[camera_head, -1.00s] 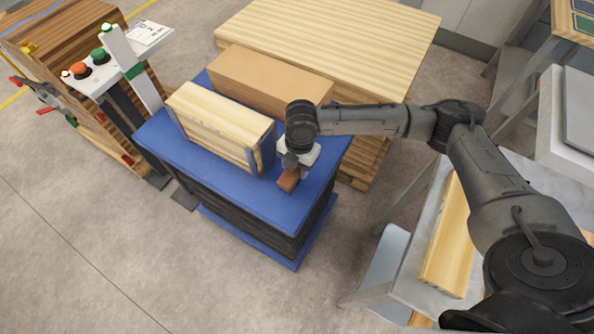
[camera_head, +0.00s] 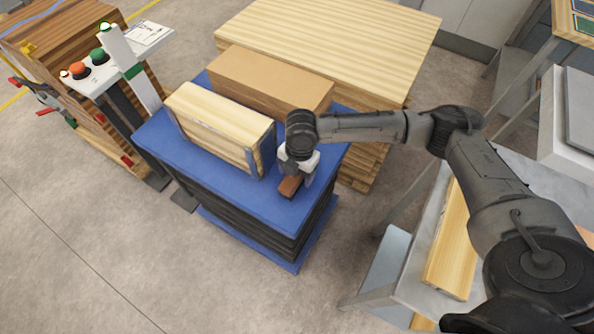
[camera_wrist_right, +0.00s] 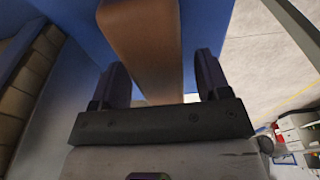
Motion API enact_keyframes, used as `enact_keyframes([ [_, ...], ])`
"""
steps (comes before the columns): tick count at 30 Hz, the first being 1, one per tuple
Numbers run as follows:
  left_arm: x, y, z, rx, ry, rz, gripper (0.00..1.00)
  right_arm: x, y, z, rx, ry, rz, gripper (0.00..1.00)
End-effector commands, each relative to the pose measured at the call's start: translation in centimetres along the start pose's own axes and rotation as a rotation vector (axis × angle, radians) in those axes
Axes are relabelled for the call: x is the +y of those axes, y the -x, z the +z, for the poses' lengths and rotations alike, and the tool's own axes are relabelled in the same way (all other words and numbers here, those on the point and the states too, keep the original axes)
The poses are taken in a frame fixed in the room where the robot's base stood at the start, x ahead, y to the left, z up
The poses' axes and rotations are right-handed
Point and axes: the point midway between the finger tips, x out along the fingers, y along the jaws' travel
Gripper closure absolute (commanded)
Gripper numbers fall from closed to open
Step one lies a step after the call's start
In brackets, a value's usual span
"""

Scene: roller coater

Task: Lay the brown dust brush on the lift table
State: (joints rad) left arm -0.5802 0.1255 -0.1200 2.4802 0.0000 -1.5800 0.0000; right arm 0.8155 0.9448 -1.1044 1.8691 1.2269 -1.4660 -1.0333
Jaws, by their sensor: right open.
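The brown dust brush (camera_head: 290,187) is at the right front part of the blue lift table (camera_head: 225,195), directly below my right gripper (camera_head: 299,172). In the right wrist view the brush (camera_wrist_right: 143,38) runs lengthwise between the two dark fingers of my gripper (camera_wrist_right: 160,78). The fingers are spread, with a gap beside the brush on each side. The blue top (camera_wrist_right: 208,20) shows around it. The brush appears to lie on the top; its underside and bristles are hidden. My left gripper is not in view.
A light wooden box (camera_head: 215,122) stands on the lift table just left of my gripper, and a brown box (camera_head: 270,80) stands behind it. A pallet stack (camera_head: 330,40) is beyond. A control panel (camera_head: 115,70) stands at left. The table's front strip is bare.

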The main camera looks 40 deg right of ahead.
Motion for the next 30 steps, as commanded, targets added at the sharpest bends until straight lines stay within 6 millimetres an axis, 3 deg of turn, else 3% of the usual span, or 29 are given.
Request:
enact_keyframes([
  [5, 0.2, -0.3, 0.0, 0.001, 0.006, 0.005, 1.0, 0.0, 0.2, 0.0, 0.0, 0.001, 0.001, 0.3],
  [21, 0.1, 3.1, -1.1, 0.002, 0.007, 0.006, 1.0, 0.0, 9.4, 0.0, 0.0, 0.0, 0.001, 0.3],
  [30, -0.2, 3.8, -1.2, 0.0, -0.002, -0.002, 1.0, 0.0, 12.0, -0.1, 0.001, 0.0, 0.0, 0.3],
])
